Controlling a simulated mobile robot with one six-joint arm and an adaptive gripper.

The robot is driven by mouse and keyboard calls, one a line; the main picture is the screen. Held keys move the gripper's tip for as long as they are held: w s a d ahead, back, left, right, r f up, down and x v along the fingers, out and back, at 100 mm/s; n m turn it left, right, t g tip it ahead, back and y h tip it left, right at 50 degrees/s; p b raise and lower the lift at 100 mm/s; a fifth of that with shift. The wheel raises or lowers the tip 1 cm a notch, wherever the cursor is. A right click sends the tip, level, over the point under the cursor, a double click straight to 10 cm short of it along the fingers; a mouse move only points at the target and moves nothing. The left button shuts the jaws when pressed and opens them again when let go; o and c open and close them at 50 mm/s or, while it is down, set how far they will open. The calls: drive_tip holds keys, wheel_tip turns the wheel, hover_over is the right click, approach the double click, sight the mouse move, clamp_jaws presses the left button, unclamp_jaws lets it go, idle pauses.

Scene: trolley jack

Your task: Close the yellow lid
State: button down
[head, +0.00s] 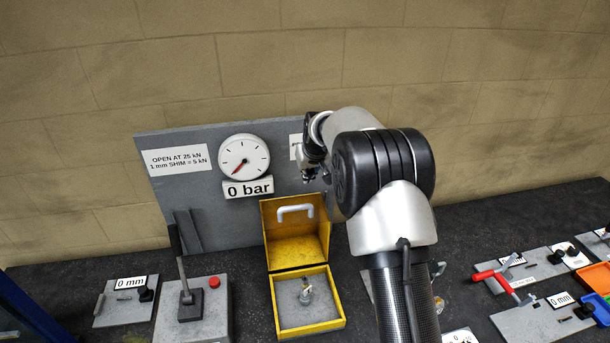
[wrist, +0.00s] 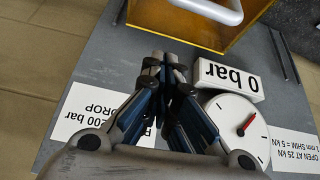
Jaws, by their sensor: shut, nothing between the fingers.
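The yellow box (head: 339,322) stands on the dark bench with its yellow lid (head: 324,242) raised upright at the back. A white handle (head: 296,211) sits on the lid near its top edge. Inside the box a small metal fitting (head: 306,292) stands on the grey floor. My gripper (head: 309,176) is above and just right of the lid's top, in front of the grey panel. In the wrist view my gripper (wrist: 162,58) is shut and empty. The lid (wrist: 195,25) and its handle (wrist: 215,8) show beyond the fingertips, apart from them.
The grey panel (head: 190,205) behind carries a gauge (head: 244,157), a "0 bar" sign (head: 248,188) and labels. Left of the box a lever (head: 180,262) stands on a grey base with a red button (head: 214,282). Plates with red-handled clamps (head: 497,270) lie at the right.

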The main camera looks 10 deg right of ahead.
drive_tip(key=p+x, duration=0.1)
drive_tip(key=x, duration=0.7)
drive_tip(key=shift+w+f+p, duration=0.15)
drive_tip(key=shift+f+p, duration=0.2)
drive_tip(key=shift+s+f+p, duration=0.2)
drive_tip(key=shift+s+p, duration=0.2)
drive_tip(key=shift+s, duration=1.2)
drive_tip(key=shift+s+d+f, duration=0.1)
drive_tip(key=shift+s+f, duration=0.1)
drive_tip(key=shift+s, duration=0.1)
drive_tip(key=shift+s+f+b, duration=0.1)
drive_tip(key=shift+b, duration=0.3)
